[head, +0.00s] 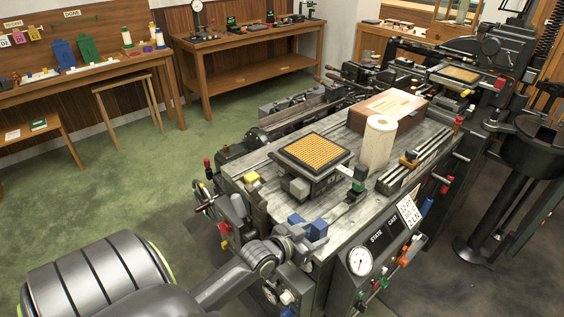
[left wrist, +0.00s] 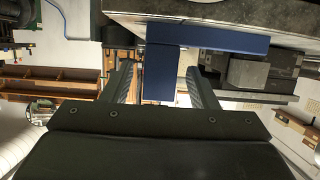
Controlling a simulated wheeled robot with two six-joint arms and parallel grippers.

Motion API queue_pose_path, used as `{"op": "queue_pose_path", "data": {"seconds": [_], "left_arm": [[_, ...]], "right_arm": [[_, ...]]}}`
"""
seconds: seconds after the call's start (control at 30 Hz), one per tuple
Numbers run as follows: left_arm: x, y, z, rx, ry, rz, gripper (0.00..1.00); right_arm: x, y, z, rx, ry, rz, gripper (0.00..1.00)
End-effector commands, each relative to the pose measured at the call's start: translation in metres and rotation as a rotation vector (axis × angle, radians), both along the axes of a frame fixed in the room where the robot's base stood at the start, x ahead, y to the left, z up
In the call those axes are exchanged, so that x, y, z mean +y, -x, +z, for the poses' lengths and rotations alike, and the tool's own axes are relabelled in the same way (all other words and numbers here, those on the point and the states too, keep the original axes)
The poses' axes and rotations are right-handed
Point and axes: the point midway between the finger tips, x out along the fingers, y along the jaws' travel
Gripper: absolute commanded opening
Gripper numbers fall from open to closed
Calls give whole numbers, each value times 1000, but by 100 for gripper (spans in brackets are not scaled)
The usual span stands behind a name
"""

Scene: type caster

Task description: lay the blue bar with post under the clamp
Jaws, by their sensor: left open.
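The blue bar with post (head: 308,229) lies at the near left corner of the grey machine table. In the left wrist view the long blue bar (left wrist: 215,39) runs along the table edge, and its blue post (left wrist: 161,72) stands out between my fingers. My left gripper (head: 292,237) reaches the bar from the near left. It is open, with a finger on each side of the post (left wrist: 162,88) and a visible gap on both sides. I cannot tell for sure which part is the clamp; a green and black fitting (head: 357,187) stands beside the gridded box. My right gripper is not in view.
A box with a yellow grid top (head: 313,153) stands behind the bar on the machine table (head: 345,215). A cream roll (head: 378,143) and a wooden block (head: 388,110) are farther back. A yellow piece (head: 252,177) lies near the left edge. Levers and knobs line the front.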

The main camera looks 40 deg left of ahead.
Motion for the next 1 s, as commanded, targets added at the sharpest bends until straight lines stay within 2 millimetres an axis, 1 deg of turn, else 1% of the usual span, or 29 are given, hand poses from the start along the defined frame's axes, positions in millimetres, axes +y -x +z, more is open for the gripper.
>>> {"op": "queue_pose_path", "data": {"seconds": [0.03, 0.3, 0.5, 0.6, 0.7, 1.0], "left_arm": [[1, 10, 0, 0, -3, -1, 53], [5, 64, 21, 3, -3, -1, 53], [7, 97, 34, 2, -2, -2, 53], [9, 108, 39, 2, -2, -1, 53], [9, 115, 42, 0, 0, 0, 53], [10, 118, 42, 1, 1, 1, 53]], "right_arm": [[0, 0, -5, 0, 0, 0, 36], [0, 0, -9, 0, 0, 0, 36], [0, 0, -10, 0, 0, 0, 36], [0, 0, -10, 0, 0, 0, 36], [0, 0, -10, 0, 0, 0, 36], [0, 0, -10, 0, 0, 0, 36]]}}
